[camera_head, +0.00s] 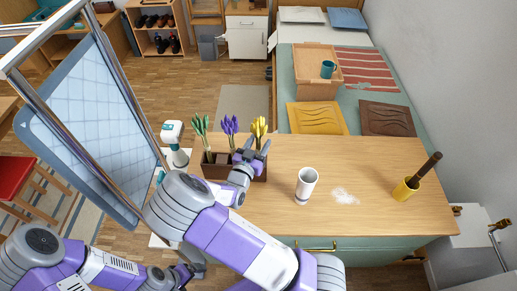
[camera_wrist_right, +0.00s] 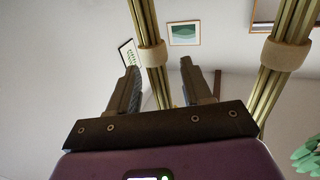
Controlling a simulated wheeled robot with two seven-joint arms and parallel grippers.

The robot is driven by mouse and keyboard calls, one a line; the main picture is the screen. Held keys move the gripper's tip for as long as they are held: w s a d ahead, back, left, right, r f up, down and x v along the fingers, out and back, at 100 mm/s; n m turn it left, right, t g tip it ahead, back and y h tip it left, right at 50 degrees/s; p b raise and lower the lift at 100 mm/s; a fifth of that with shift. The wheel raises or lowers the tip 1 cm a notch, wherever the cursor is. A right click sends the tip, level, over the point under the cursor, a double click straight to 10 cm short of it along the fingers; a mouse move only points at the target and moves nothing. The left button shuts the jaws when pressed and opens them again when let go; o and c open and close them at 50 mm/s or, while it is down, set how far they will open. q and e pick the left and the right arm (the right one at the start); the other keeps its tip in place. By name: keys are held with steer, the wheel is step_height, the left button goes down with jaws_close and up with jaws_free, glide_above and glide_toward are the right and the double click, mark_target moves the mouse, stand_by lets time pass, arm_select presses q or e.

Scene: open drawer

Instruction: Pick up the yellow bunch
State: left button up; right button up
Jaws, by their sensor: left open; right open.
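The yellow bunch (camera_head: 259,129) stands upright at the right end of a brown planter box (camera_head: 216,171) on the wooden table. My right gripper (camera_head: 254,149) is open at the yellow bunch, its fingers just in front of and beside it. In the right wrist view the open fingers (camera_wrist_right: 160,66) point up, and a banded stem bundle (camera_wrist_right: 152,60) shows between them, not gripped. My left gripper (camera_head: 185,274) is low at the left, open and apart from the planter.
Purple (camera_head: 230,126) and green-tipped (camera_head: 201,125) bunches share the planter. A white cup (camera_head: 306,185), a white powder patch (camera_head: 344,196) and a yellow pot with a dark stick (camera_head: 406,189) are on the table.

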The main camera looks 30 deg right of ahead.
jaws_close()
